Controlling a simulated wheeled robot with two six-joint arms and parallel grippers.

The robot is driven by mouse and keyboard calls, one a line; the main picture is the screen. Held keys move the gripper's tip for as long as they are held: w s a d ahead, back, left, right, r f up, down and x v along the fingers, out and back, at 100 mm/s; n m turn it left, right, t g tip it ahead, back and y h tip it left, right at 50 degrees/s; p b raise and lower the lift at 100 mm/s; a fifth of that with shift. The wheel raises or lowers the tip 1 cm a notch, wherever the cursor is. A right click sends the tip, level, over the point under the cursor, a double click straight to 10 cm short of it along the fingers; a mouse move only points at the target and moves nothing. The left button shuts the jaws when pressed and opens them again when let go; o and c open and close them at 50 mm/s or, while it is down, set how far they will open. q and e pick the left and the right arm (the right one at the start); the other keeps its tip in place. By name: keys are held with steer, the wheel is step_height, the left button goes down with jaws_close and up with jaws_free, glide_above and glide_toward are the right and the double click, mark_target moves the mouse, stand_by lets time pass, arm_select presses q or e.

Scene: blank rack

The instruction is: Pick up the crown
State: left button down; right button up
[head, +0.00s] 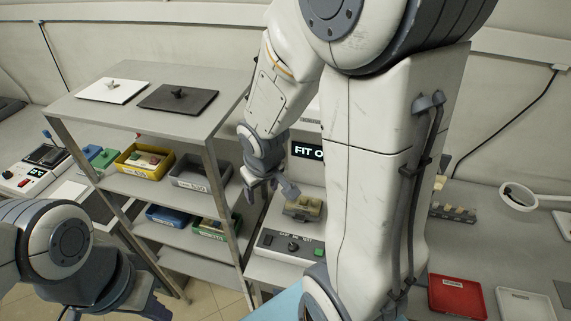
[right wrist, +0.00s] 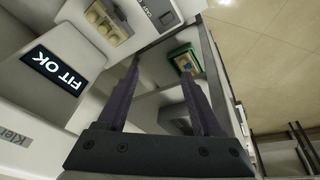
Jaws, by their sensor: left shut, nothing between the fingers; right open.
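I cannot make out a crown for certain in either view. A tan block with rounded bumps (head: 304,207) sits behind a control box; it also shows at the top of the right wrist view (right wrist: 106,22). My right gripper (head: 268,189) is open and empty, to the left of this block and near the shelf rack's right side. My left gripper (head: 150,304) is low at the left, shut and empty, partly cut off by the frame.
The grey shelf rack (head: 150,126) holds yellow (head: 133,168), grey (head: 203,180) and blue (head: 164,220) bins. A "FIT OK" display (right wrist: 53,72) stands near the tan block. The control box (head: 290,245) is in front. A red tray (head: 458,297) lies at right. My right arm hides the middle.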

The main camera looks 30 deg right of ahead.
steer(key=w+d+f+t+h, duration=0.15)
steer(key=w+d, duration=0.25)
steer(key=d, duration=0.6)
steer(key=n+y, duration=0.2)
steer(key=y, duration=0.1)
glide_toward(304, 198)
steer(key=b+x, duration=0.2)
steer(key=b, duration=0.1)
steer(key=shift+w+d+f, duration=0.1)
steer(key=shift+w+f, duration=0.1)
steer(key=shift+w, duration=0.1)
steer(key=b+x, duration=0.1)
steer(key=x, duration=0.1)
steer(key=b+x, duration=0.1)
steer(key=x, duration=0.1)
steer(key=b+x, duration=0.1)
steer(key=b, duration=0.1)
steer(key=shift+s+f, duration=0.1)
steer(key=shift+f, duration=0.35)
arm_select(q)
step_height(304, 198, down, 6)
steer(key=shift+r, duration=0.1)
arm_select(e)
steer(key=shift+c, duration=0.3)
jaws_close()
